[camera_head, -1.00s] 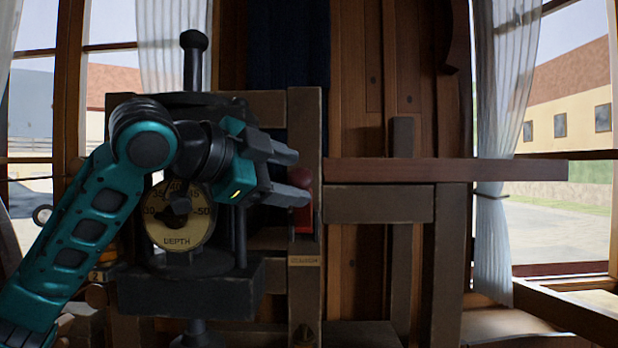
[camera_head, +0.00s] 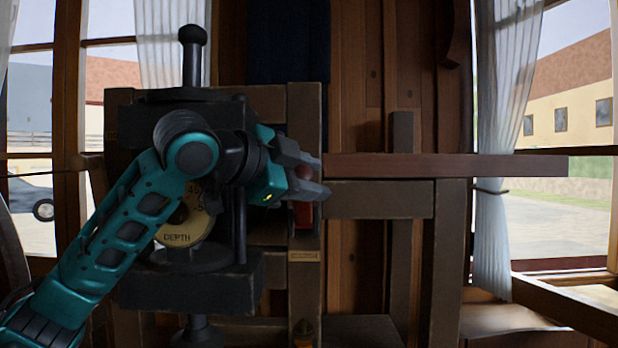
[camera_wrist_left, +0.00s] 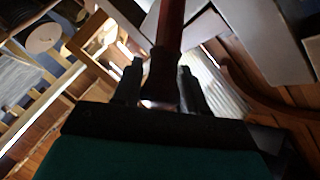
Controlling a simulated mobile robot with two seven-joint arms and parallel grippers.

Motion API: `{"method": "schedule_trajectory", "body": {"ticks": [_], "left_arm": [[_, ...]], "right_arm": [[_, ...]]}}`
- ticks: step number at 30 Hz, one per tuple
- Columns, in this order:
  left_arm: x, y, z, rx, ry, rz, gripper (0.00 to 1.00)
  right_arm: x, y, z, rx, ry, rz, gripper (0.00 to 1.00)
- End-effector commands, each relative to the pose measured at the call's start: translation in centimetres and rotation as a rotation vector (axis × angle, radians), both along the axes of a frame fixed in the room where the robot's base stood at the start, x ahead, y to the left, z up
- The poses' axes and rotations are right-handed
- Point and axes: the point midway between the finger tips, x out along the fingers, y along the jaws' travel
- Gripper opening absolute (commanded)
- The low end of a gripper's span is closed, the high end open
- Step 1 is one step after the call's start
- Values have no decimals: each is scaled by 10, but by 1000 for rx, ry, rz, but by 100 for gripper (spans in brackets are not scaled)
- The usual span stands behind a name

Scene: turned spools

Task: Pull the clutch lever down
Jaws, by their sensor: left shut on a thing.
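The clutch lever is a red lever (camera_head: 304,214) on the brown wooden post, above a small label plate (camera_head: 304,256) too blurred to read. My left gripper (camera_head: 322,177) is at the lever's upper part, and its fingers hide the top. In the left wrist view the dark red lever (camera_wrist_left: 170,32) runs between the two dark fingers (camera_wrist_left: 160,88), which are shut on it. The lever looks roughly upright in the head view. My right gripper is in neither view.
A round depth gauge (camera_head: 183,228) on the dark machine (camera_head: 190,285) is partly behind my left arm. A long reddish-brown beam (camera_head: 450,166) extends right from beside the fingertips. A curtain (camera_head: 492,220) hangs by the right window.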

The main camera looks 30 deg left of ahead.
Motion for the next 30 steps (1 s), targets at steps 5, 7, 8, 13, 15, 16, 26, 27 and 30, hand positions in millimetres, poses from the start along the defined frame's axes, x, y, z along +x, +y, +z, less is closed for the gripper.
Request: {"method": "schedule_trajectory", "body": {"ticks": [5,7,8,13,15,16,26,27,30], "left_arm": [[0,0,0,0,0,0,15],[0,0,0,0,0,0,8],[0,0,0,0,0,0,5],[0,0,0,0,0,0,0],[0,0,0,1,0,0,0],[0,0,0,1,-1,0,0],[-8,-5,-22,55,-86,0,0],[-10,-6,-27,68,-107,0,0],[-14,-9,-39,104,-166,-2,0]], "right_arm": [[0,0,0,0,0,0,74],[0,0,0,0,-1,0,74],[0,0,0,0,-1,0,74],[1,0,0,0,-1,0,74],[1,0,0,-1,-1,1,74],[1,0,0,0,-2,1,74],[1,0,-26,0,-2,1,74],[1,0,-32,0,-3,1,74],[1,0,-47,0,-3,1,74]]}}
